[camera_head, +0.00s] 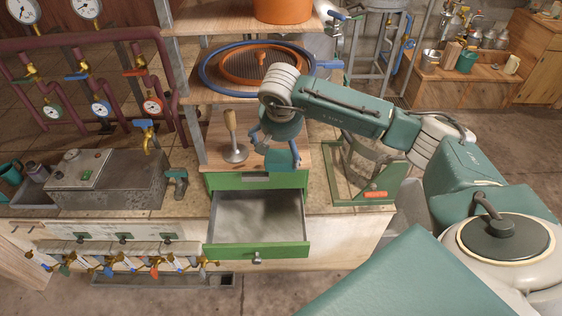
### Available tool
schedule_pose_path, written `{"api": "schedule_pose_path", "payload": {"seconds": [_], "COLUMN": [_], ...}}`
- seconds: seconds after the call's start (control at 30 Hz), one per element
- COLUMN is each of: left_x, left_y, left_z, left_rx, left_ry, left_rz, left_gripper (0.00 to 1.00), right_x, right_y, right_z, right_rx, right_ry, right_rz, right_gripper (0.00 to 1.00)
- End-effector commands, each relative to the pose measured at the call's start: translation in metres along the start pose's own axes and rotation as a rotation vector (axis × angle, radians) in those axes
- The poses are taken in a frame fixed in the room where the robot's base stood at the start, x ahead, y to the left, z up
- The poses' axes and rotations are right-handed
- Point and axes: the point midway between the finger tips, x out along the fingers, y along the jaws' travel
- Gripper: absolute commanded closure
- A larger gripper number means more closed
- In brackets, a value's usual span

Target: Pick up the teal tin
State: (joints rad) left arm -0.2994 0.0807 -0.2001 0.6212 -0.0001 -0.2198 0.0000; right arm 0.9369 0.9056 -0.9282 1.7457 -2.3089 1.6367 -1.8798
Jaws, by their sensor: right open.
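My right gripper (277,153) is open, above the wooden top behind the open green drawer (258,222). A teal-blue block shape shows at its lower end; I cannot tell whether this is a finger or a tin. A small teal vessel (10,171) stands at the far left edge, well away from the gripper. Another teal vessel (467,61) stands on the wooden bench at the back right. I cannot tell which is the teal tin. My left gripper is not in view.
A wooden-handled metal tool (233,140) stands just left of the gripper. A shelf holding a blue ring (207,75) and an orange sieve (264,66) is above. A green frame (345,186) stands to the right. The open drawer looks empty.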

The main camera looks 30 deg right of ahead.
Motion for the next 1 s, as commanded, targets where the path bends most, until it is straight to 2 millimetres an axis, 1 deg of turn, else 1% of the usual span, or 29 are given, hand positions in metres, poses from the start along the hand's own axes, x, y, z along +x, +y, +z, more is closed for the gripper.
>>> {"api": "schedule_pose_path", "payload": {"seconds": [0.03,0.2,0.3,0.47,0.7,0.8,1.0], "left_x": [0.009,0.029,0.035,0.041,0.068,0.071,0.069], "left_y": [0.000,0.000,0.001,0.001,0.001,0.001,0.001], "left_z": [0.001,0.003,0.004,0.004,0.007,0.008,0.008], "left_rx": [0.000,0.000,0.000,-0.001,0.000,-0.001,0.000], "left_ry": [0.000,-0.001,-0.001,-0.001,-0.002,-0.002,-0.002], "left_rz": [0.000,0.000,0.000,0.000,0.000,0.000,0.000], "left_gripper": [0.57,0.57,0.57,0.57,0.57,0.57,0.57], "right_x": [0.012,0.041,0.051,0.061,0.099,0.104,0.102], "right_y": [-0.001,-0.002,-0.002,-0.004,-0.006,-0.006,-0.006], "right_z": [0.003,0.004,0.004,0.004,0.007,0.005,0.004], "right_rx": [0.001,0.003,0.002,0.001,0.002,0.003,0.002], "right_ry": [-0.003,-0.003,-0.003,-0.005,-0.005,-0.004,-0.003], "right_rz": [-0.001,-0.003,-0.005,-0.006,-0.006,-0.005,-0.006], "right_gripper": [0.00,0.00,0.00,0.00,0.00,0.00,0.00]}}
